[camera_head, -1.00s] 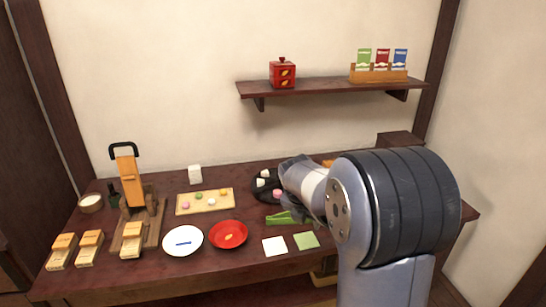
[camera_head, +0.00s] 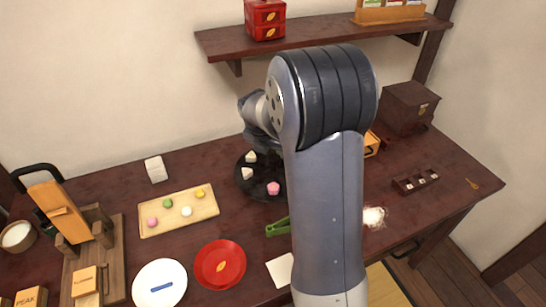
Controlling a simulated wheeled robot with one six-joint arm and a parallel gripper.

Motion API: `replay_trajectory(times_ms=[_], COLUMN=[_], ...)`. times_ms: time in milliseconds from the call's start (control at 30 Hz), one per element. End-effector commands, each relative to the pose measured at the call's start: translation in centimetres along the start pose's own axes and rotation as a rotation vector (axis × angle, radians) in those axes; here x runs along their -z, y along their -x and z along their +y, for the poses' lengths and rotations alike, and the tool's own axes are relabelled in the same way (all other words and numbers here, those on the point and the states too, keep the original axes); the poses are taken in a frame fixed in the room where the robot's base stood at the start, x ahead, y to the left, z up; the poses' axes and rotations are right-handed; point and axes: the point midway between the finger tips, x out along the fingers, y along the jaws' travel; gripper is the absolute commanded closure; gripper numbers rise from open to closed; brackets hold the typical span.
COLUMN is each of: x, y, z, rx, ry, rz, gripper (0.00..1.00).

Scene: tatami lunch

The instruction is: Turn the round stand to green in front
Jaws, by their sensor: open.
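The round stand (camera_head: 256,190) is a dark disc on the table, in the middle of the head view. It bears two white pieces (camera_head: 247,173) on its left side and a pink piece (camera_head: 273,188) toward its front. No green piece shows on its visible part; my arm hides its right side. My gripper (camera_head: 262,135) is at the stand's back edge in the picture, above it. It is open, but its fingertips are small and dark against the stand, and I cannot tell whether they touch it.
A green tong-like tool (camera_head: 278,228) lies in front of the stand. A wooden board (camera_head: 178,222) with coloured sweets is to the left, with a red bowl (camera_head: 220,264) and a white plate (camera_head: 160,283) in front. A shelf (camera_head: 320,37) hangs above. A small dark tray (camera_head: 415,181) is right.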

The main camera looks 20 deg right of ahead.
Motion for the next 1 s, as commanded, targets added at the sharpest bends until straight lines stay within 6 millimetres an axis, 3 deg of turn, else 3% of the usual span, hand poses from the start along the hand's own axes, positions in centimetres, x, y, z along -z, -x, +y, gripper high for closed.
replay_trajectory(times_ms=[100,300,667,1000], x=[0.1,0.0,0.0,0.0], y=[-2.4,-4.7,-5.3,-5.3], z=[-0.1,0.0,0.0,0.0], rx=[0.002,0.001,-0.001,-0.001], ry=[0.000,0.001,0.000,0.000], rz=[0.002,0.001,-0.001,0.000], gripper=[0.44,0.44,0.44,0.70])
